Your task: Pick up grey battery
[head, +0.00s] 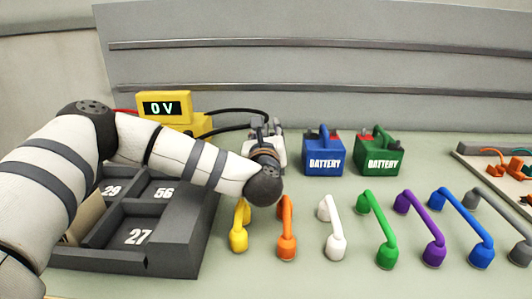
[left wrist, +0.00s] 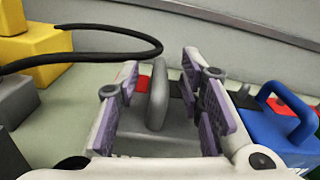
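The grey battery (left wrist: 176,142) stands upright on the bench in the left wrist view, with a raised grey handle and a red patch beside it. My left gripper (left wrist: 163,98) is open. Its two purple-padded fingers stand on either side of the handle, with visible gaps to it. In the head view the left gripper (head: 266,135) is at the back of the bench, left of the blue battery, and its wrist and fingers hide most of the grey battery. My right gripper is not in view.
The blue battery (head: 324,158) stands close on the right, with the green battery (head: 378,159) beyond it. A yellow meter (head: 165,106) reading 0 V, with a black cable, is behind left. A numbered dark tray (head: 180,262) lies under my arm. Several coloured handles line the front.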

